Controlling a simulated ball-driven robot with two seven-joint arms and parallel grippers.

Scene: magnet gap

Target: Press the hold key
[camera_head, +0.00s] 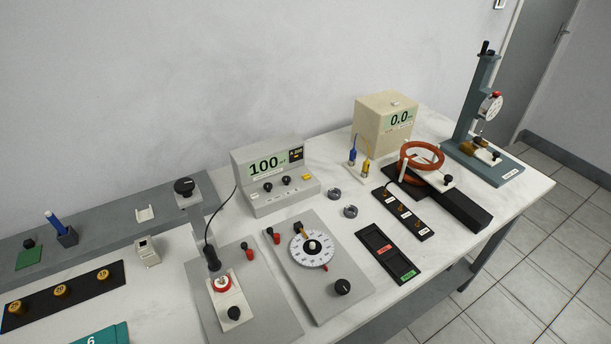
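A light grey meter box (274,182) stands at the back middle of the bench. Its green display (267,163) reads 100 with a small unit after it, and a small dark panel with yellow marks (296,155) sits beside it. On its sloped front are two black knobs (287,180) and a yellow key (307,177) at the right end. The lettering by the controls is too small to read, so I cannot tell for sure which one is the hold key. A black cable runs from the meter's left side to a probe (212,258). Neither gripper is in view.
Two grey plates (322,294) with a white dial (312,248) and black knobs lie in front of the meter. A beige box (384,122) reading 0.0, orange coils (421,156) and a gauge stand (477,120) are to the right. Two small dark rings (350,211) lie nearby.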

